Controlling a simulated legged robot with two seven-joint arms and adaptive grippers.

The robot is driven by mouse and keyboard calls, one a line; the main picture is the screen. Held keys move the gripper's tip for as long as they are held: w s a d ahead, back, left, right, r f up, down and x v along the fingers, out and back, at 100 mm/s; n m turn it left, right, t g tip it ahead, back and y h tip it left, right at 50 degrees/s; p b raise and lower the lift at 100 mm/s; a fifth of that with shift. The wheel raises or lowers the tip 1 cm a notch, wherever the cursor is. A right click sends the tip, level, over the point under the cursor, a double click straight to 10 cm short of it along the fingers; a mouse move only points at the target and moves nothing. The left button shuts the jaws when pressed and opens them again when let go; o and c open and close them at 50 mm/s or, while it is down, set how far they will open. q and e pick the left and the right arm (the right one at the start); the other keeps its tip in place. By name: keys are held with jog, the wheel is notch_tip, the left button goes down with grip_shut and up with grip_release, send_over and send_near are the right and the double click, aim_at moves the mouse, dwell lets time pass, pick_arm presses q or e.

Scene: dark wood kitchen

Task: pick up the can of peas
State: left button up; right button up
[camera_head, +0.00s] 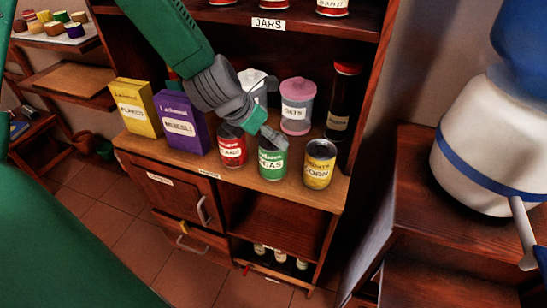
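The green can of peas (273,163) stands upright on the wooden shelf counter, between a red can (232,150) on its left and a yellow corn can (319,166) on its right. My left gripper (265,131), on a green and grey arm coming down from the upper left, is at the top of the peas can. A grey fingertip overlaps the can's upper rim. I cannot tell whether it touches the can or how far apart the fingers are. The gripper covers part of the rim. My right gripper is not in view.
A yellow box (134,108) and a purple box (181,124) stand left of the cans. A pink-lidded jar (297,108), a grey jar and a dark bottle (341,105) stand close behind. A shelf labelled JARS (268,23) hangs above. A white, blue-banded vessel (480,150) is at right.

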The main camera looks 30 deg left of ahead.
aim_at(270, 142)
pick_arm(q)
jog(key=shift+s+b+x, duration=0.1)
jog(key=shift+b+x, duration=0.1)
jog(key=shift+x, duration=1.35)
jog(key=shift+s+b+x, duration=0.15)
jog(key=shift+x, duration=1.4)
jog(key=c, duration=1.7)
